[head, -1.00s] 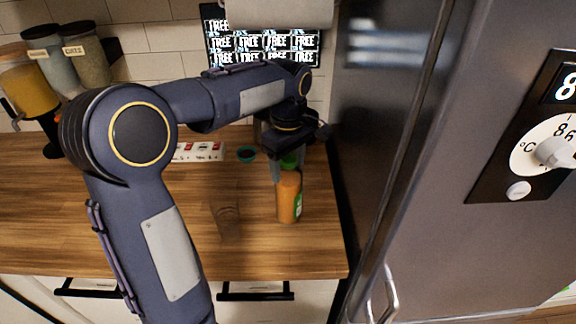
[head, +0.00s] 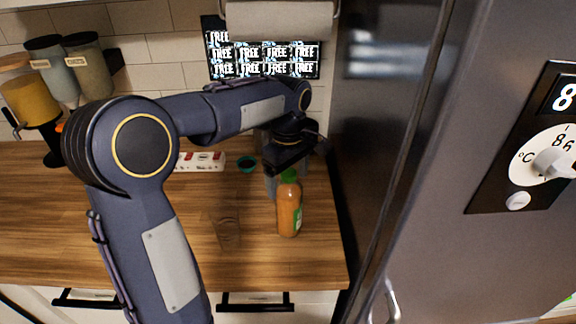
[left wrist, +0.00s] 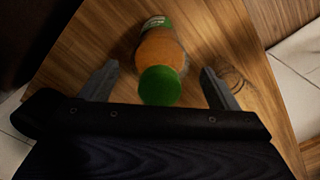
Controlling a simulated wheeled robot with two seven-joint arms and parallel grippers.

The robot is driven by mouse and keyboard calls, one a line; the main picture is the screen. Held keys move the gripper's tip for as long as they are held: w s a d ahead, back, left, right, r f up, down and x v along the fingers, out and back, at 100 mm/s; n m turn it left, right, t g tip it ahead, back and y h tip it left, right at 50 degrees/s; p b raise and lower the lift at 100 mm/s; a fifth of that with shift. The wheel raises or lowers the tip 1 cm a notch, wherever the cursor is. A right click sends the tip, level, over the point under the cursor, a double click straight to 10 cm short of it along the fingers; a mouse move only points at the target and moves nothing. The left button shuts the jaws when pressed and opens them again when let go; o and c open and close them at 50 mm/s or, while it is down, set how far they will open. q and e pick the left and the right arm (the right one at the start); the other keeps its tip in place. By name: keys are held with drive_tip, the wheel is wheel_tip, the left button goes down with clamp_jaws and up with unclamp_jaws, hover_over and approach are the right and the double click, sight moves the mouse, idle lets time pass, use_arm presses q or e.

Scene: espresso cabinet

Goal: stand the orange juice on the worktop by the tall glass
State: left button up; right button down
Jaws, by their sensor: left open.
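The orange juice bottle (head: 289,209), with a green cap, stands upright on the wooden worktop (head: 150,245), near its right end beside the fridge. A faint transparent outline left of the bottle looks like the tall glass (head: 228,232); a faint ring in the left wrist view (left wrist: 232,80) also looks like it. My left gripper (head: 280,182) is open, just behind the bottle's top in the head view. In the left wrist view the bottle (left wrist: 160,50) lies between the spread fingers (left wrist: 160,72), with gaps on both sides. My right gripper is not in view.
The steel fridge (head: 400,130) rises close on the right. Jars (head: 88,66) stand at back left. The worktop's left and front areas are clear.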

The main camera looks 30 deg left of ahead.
use_arm(q)
wheel_tip(320, 180, up, 12)
drive_tip(key=s+d+f+m+t+h, duration=0.2)
drive_tip(key=s+f+m, duration=0.4)
drive_tip(key=s, duration=0.5)
drive_tip(key=s+d+f+m+t+h, duration=0.1)
drive_tip(key=s+d+f+m+t, duration=0.2)
drive_tip(key=s, duration=0.8)
wheel_tip(320, 180, down, 5)
drive_tip(key=d+m, duration=0.2)
drive_tip(key=m, duration=0.2)
drive_tip(key=shift+d+m+t+h, duration=0.25)
drive_tip(key=shift+m+t+h, duration=0.05)
drive_tip(key=shift+h, duration=0.1)
